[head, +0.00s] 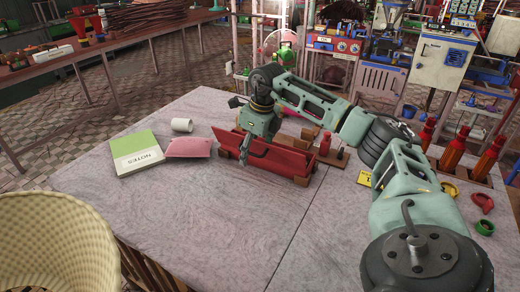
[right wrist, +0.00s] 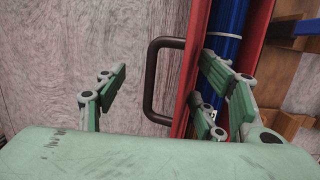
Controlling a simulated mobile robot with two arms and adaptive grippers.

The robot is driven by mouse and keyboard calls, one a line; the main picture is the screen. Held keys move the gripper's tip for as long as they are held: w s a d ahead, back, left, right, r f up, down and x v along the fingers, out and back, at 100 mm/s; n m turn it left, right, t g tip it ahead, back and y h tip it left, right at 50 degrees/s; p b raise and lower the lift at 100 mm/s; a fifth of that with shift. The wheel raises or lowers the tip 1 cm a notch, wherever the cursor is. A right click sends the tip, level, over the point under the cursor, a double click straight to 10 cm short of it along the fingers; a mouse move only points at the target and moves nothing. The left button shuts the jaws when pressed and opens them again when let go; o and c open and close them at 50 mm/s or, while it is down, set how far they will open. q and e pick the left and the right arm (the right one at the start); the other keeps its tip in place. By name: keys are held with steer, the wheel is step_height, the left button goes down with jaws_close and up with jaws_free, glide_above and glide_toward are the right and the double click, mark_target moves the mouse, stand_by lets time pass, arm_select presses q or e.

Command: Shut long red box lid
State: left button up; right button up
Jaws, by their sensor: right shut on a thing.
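The long red box (head: 300,180) stands in the middle of the table on small brown blocks, seen in the head view. Its red lid (head: 280,158) looks open and tilted. In the right wrist view the red lid edge (right wrist: 190,60) carries a dark handle (right wrist: 150,85), and a blue thing (right wrist: 228,40) shows inside the box. My right gripper (head: 246,145) is at the box's left part. In the wrist view its fingers (right wrist: 165,95) stand on both sides of the handle and lid edge, shut on the lid; exact contact is hard to see. My left gripper is not in view.
A green and white notes box (head: 137,152), a pink pouch (head: 188,147) and a white cup (head: 181,125) lie left of the red box. Red bottles (head: 453,152) stand at the right. A wicker chair (head: 55,245) is at the front left. The table's front middle is clear.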

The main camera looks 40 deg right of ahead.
steer(key=shift+a, duration=0.15)
steer(key=shift+c, duration=0.2)
steer(key=shift+w+d+r+p, duration=0.2)
steer(key=shift+r+p, duration=0.1)
steer(key=shift+p, duration=0.1)
steer(key=shift+c, duration=0.7)
steer(key=shift+w+d+r+p, duration=0.15)
steer(key=shift+d+r+p, duration=0.15)
steer(key=shift+r+p, duration=0.05)
steer(key=c, duration=0.4)
steer(key=shift+d, duration=0.1)
